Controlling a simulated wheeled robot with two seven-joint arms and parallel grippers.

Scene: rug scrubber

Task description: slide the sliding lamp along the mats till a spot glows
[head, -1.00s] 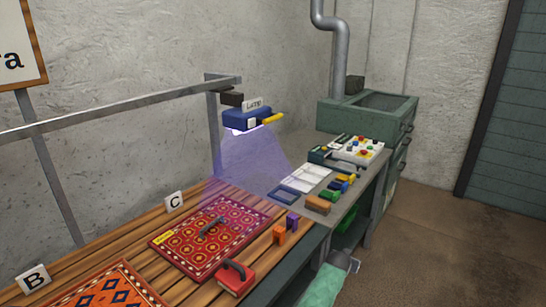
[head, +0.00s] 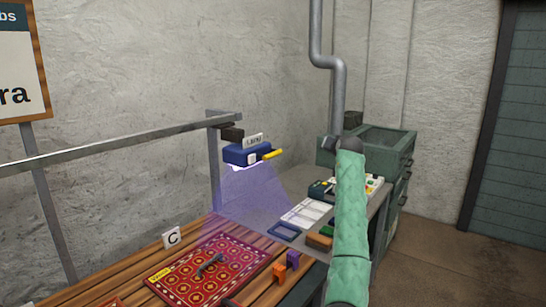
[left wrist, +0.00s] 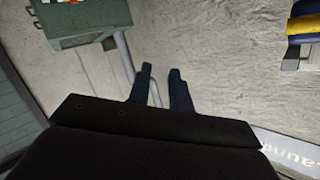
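The sliding lamp (head: 247,154) is a blue box with a yellow handle (head: 273,154) and a name tag. In the left wrist view, part of the lamp (left wrist: 302,28) shows at the upper right. My left gripper (left wrist: 161,68) is open and empty there, its fingers slightly apart before the wall. In the head view, one green-sleeved arm of mine stands up on the right. My right gripper cannot be made out.
Orange (head: 279,273) and purple (head: 293,259) blocks stand on the bench. A green cabinet (head: 385,150) and grey duct (head: 340,95) stand behind my arm. Floor at right is clear.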

